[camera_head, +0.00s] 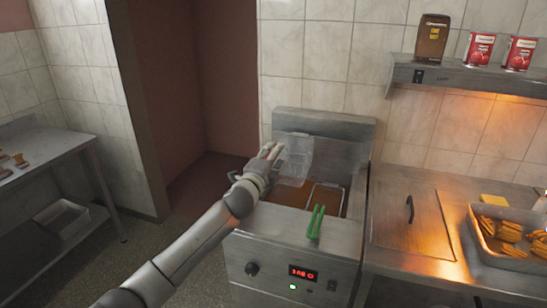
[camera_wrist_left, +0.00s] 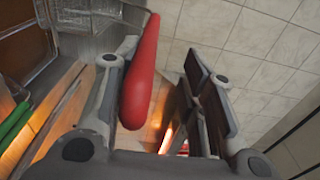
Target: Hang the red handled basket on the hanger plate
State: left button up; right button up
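The red handle (camera_wrist_left: 143,75) lies between the spread fingers of my left gripper (camera_wrist_left: 165,85) in the left wrist view, close to the left finger and clear of the right one. I cannot tell whether it touches the left finger. In the head view my left gripper (camera_head: 271,153) is at the left side of a wire basket (camera_head: 296,160), and hides the red handle there. This basket is upright against the hanger plate (camera_head: 335,128) at the fryer's back, above the oil. Whether it is hooked on is not clear. My right gripper is out of view.
A second basket with a green handle (camera_head: 316,222) sits in the fryer (camera_head: 290,240), right of the red-handled one. A counter with a tray of fries (camera_head: 480,250) is at right. A side table (camera_head: 45,155) stands left.

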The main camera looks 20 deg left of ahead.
pick_arm(q)
jog(key=shift+f, duration=0.1)
jog(key=shift+s+a, duration=0.1)
jog(key=shift+s, duration=0.55)
jog(key=s, duration=1.1)
jog(key=s+a+f+n+g+y, duration=0.1)
jog(key=s+a+f+n+g, duration=0.1)
jog(key=f, duration=1)
jog(key=s+a+f+n+g, duration=0.2)
jog(key=f+n, duration=0.1)
jog(key=f, duration=0.9)
jog(key=s+a+f+n+g+y, duration=0.1)
jog(key=s+a+f+n+g, duration=0.15)
jog(key=f, duration=0.85)
jog(key=s+f+n+g, duration=0.3)
jog(key=s+f+g, duration=0.2)
jog(key=s+f, duration=1.3)
jog(key=s+d+f+n+g, duration=0.2)
jog(key=s+f, duration=0.3)
jog(key=s, duration=0.6)
jog(key=s+d+f+n+g, duration=0.1)
jog(key=s+d+f+n, duration=0.1)
jog(key=s+f, duration=0.4)
jog(key=s+d+f+n+g, duration=0.1)
jog(key=s+f, duration=0.4)
jog(key=s, duration=1.1)
jog(key=shift+s+d+f+n+g+h+b, duration=0.3)
jog(key=shift+d+n+g+h, duration=0.15)
jog(key=shift+g, duration=0.4)
